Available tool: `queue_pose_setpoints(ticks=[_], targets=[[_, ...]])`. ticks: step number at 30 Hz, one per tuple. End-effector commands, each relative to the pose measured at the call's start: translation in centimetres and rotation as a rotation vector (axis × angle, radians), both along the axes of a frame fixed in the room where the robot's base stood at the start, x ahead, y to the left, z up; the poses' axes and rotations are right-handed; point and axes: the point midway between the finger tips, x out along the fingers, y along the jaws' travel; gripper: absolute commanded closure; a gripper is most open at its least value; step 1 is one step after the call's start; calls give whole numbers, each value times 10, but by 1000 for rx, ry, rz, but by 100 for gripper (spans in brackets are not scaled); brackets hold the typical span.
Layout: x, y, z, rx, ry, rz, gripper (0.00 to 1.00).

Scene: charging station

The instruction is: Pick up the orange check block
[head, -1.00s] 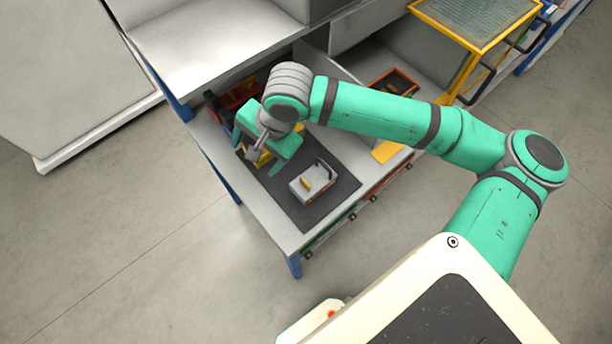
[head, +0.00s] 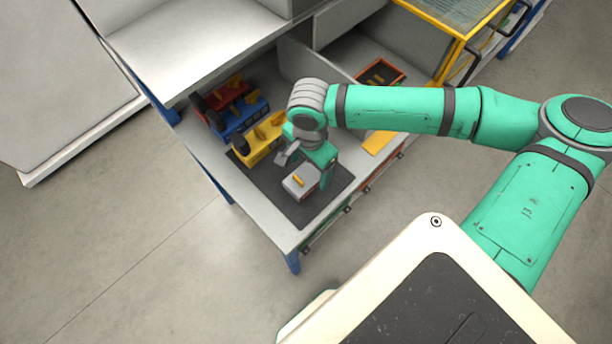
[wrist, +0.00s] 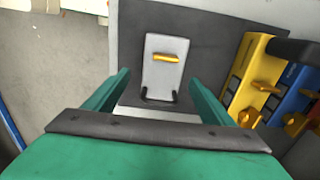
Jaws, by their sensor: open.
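A small orange-yellow block (head: 298,181) lies on top of a pale grey box (head: 293,190) on the dark mat. The wrist view shows the small block (wrist: 166,57) lying crosswise on the box (wrist: 157,75), which has a black handle. I cannot tell for certain that this is the orange check block. My gripper (head: 322,168) is by the box and hides part of it in the head view. In the wrist view my gripper (wrist: 160,80) is open and empty, its fingers on either side of the box's handle end.
Yellow (head: 262,137), blue (head: 240,118) and red (head: 226,96) units stand in a row behind the mat (head: 325,195). An orange-rimmed tray (head: 380,75) and a flat orange-yellow piece (head: 378,142) lie further right. A shelf (head: 190,40) overhangs the back.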

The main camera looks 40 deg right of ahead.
Motion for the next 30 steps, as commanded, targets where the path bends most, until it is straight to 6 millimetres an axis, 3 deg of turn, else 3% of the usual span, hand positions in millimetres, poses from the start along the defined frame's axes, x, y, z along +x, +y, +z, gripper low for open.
queue_pose_setpoints(ticks=[9,19,25,26,30], targets=[[3,5,-41,0,0,0,23],[5,6,-47,0,-2,4,23],[5,6,-47,0,-1,4,71],[5,6,-47,0,-1,4,75],[4,6,-47,0,-2,3,75]])
